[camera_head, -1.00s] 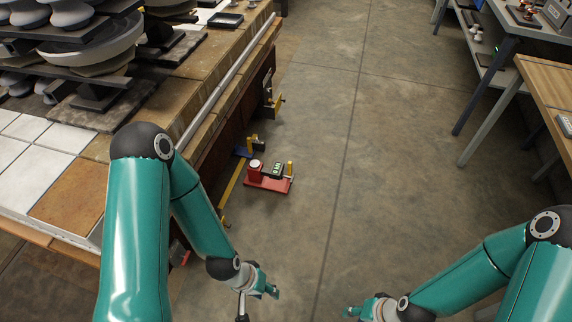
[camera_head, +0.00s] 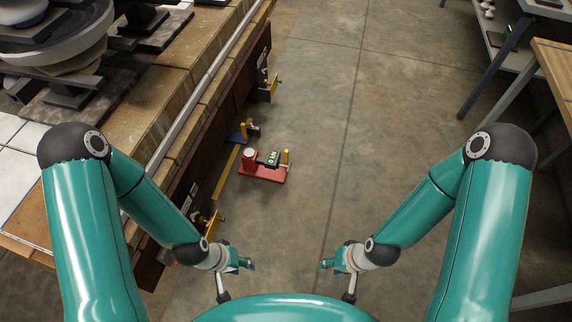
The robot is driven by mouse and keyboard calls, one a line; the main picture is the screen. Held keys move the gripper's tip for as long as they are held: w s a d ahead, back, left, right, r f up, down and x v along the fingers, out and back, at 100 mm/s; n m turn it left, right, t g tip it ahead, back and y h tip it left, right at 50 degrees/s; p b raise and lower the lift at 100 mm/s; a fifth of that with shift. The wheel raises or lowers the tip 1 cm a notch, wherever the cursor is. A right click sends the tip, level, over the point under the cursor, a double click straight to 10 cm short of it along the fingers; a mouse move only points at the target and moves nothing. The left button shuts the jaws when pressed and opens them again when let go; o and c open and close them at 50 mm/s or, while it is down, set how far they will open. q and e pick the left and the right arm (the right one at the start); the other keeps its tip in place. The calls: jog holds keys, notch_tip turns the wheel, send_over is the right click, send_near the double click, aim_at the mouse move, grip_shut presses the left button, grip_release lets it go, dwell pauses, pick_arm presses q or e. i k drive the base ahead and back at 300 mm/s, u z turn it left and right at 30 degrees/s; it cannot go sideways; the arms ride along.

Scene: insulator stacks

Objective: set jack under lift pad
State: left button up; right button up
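A red jack (camera_head: 262,174) with a low base, a pale round top and a yellow post stands on the floor beside the platform's right side. I cannot tell for sure which part is the lift pad; yellow brackets (camera_head: 270,86) stick out of the platform's side, and another shows nearer to me (camera_head: 214,224). My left gripper (camera_head: 249,265) is nearer to me than the jack and apart from it. My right gripper (camera_head: 323,265) is to the right, also apart from it. No object shows in either; the fingers are too small to read.
A tiled platform (camera_head: 165,85) with insulator stacks fills the left. A blue piece and a yellow bar (camera_head: 229,174) lie between it and the jack. Tables (camera_head: 556,70) stand at the right. The concrete floor (camera_head: 350,130) in the middle is clear.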

aim_at(263, 161)
jog(key=z, duration=0.2)
jog(key=i, duration=0.55)
jog(key=z, duration=0.6)
jog(key=i, duration=1.45)
jog(key=u, duration=0.45)
